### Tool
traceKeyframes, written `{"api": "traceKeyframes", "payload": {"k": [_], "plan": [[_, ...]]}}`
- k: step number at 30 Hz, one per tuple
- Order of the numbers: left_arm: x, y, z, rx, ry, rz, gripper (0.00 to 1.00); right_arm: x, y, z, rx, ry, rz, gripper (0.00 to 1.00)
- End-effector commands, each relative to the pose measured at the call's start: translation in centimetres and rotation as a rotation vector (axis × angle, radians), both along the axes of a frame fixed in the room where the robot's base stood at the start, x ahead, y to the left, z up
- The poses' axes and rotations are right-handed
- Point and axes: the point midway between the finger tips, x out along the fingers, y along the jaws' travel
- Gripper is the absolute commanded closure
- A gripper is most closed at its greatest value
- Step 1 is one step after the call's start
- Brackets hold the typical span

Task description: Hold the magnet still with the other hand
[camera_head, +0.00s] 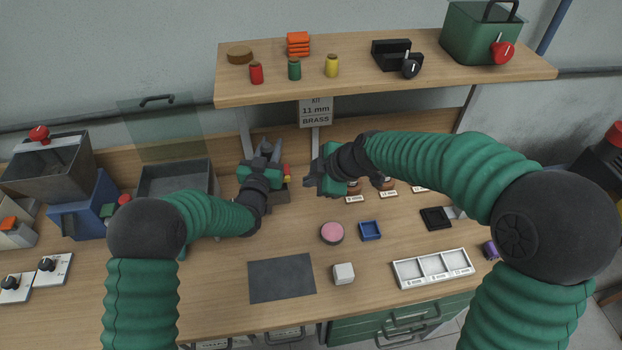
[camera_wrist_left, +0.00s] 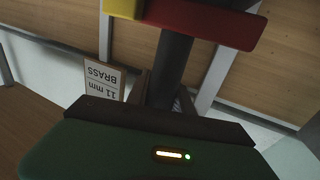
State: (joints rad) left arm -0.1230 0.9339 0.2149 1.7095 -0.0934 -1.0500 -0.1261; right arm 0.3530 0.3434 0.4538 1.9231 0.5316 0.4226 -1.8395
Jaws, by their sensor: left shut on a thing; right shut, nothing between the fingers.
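My left gripper (camera_head: 265,148) is above the back of the bench, below the shelf. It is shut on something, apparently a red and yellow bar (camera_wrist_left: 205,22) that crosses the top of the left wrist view. A small red and yellow part (camera_head: 287,172) also shows just right of this gripper in the head view. The bar may be the magnet, but its contact with the fingers is partly hidden. My right gripper (camera_head: 311,180) is shut and empty, a little right of the left one, pointing left. A clear gap separates it from the red and yellow part.
A "KIT 11 mm BRASS" sign (camera_head: 315,111) hangs under the shelf (camera_head: 390,75) behind the grippers. Below them on the bench are a pink-topped disc (camera_head: 332,232), a blue tray (camera_head: 370,231), a dark mat (camera_head: 282,278) and a pale cube (camera_head: 343,273). A grey bin (camera_head: 176,181) stands to the left.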

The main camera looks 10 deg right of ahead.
Motion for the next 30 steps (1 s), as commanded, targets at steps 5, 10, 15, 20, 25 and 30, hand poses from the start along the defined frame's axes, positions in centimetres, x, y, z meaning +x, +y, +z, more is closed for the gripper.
{"api": "traceKeyframes", "payload": {"k": [5,10,15,20,25,30], "plan": [[0.02,0.15,-0.19,0.001,0.004,0.002,1.00,0.03,0.00,-0.03,0.000,0.000,0.000,1.00],[0.03,0.19,-0.18,0.002,0.003,0.003,1.00,0.03,0.01,-0.04,0.000,0.000,0.000,1.00],[0.05,0.20,-0.16,0.002,0.003,0.003,0.62,0.03,0.01,-0.04,0.000,0.000,0.000,1.00],[0.01,0.15,-0.06,0.001,0.001,0.002,0.47,0.01,0.02,-0.01,0.000,-0.001,0.000,1.00],[-0.03,0.10,0.01,0.001,0.000,0.002,0.47,-0.03,0.02,0.02,0.000,-0.001,0.000,1.00],[-0.70,0.35,0.02,0.001,0.000,0.002,0.47,-0.01,0.02,0.01,0.000,-0.001,0.000,1.00]]}}
